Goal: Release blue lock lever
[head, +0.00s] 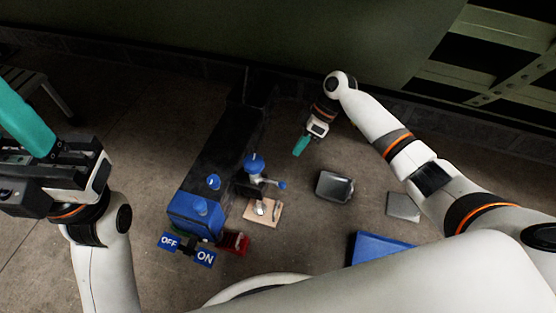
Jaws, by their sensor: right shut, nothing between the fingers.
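A dark bench-like unit (218,150) stands in the middle of the head view. It has a blue end block (190,222), a blue knob (213,182) on top and OFF and ON signs in front. At its right side is a blue-topped fitting (254,163) with a small arm ending in a blue tip (282,185); I cannot tell which blue part is the lock lever. My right gripper (300,146) is shut and empty, above and right of the blue tip, apart from it. My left gripper (25,118) is at the far left, away from the unit; its finger gap is not clear.
A small tan board (263,212) with metal parts lies beside the unit, and a red piece (236,243) lies below it. A dark grey tray (335,186), a grey plate (403,206) and a blue panel (378,248) are to the right. A ribbed frame (500,65) is at upper right.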

